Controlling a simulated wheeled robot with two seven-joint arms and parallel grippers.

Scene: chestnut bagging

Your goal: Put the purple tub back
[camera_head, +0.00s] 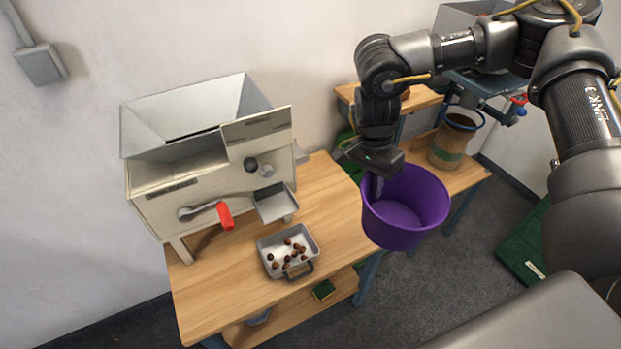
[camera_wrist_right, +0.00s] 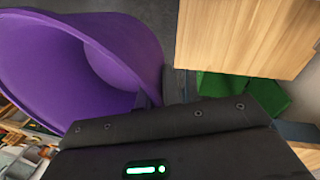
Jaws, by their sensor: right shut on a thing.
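The purple tub (camera_head: 408,226) is held in the air at the right end of the wooden workbench (camera_head: 225,290), its open top facing up and tilted. It looks empty inside. My right gripper (camera_head: 374,188) is shut on the tub's left rim. In the right wrist view the tub (camera_wrist_right: 130,50) fills the upper left, beside the dark gripper body; the fingertips are mostly hidden there. My left gripper is not in view.
A metal machine (camera_head: 215,160) with a hopper and red-handled crank stands on the bench. A small metal tray (camera_head: 265,246) holds several chestnuts. A green crate (camera_head: 525,240) is on the floor at right.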

